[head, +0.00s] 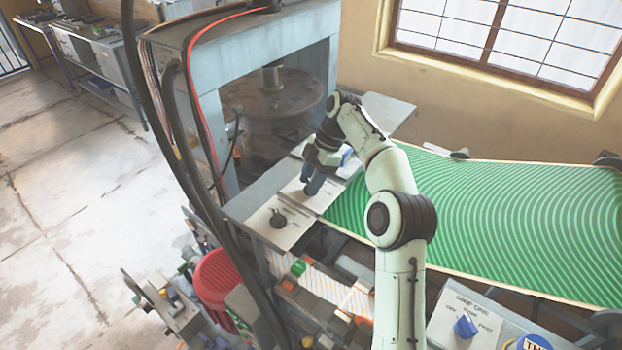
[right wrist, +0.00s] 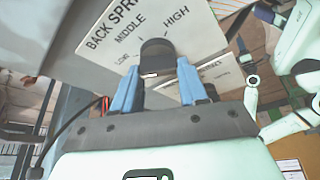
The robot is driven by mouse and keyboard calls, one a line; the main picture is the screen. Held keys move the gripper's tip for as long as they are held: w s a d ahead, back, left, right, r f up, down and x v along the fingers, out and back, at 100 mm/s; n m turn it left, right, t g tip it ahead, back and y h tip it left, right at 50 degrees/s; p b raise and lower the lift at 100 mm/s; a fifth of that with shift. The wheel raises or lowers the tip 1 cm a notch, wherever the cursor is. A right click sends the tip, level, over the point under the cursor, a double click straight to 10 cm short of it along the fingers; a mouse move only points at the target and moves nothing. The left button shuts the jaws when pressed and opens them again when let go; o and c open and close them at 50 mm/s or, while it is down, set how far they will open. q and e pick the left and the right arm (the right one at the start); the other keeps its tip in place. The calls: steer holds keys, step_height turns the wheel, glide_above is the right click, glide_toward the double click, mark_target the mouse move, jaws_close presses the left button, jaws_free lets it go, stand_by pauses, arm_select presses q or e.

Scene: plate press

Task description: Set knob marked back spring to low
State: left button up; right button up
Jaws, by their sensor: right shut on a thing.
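The back spring knob (right wrist: 157,50) is black and sits on a white plate (right wrist: 88,38) printed BACK SPRING, with the marks LOW, MIDDLE and HIGH. My right gripper (right wrist: 158,72) has its two blue fingers on either side of the knob and is shut on it. In the head view the right gripper (head: 313,182) reaches down to the plate on the press table and largely covers the knob. Which mark the knob points at I cannot tell. My left gripper is not in view.
A second black knob (head: 278,219) sits on the neighbouring plate. The grey press frame (head: 228,85) stands behind and left. A green striped board (head: 500,205) lies to the right. A blue knob (head: 465,326) is at bottom right. Dark hoses hang at left.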

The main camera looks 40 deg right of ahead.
stand_by(0.3)
steer(key=o, duration=1.1)
steer(key=shift+c, duration=0.2)
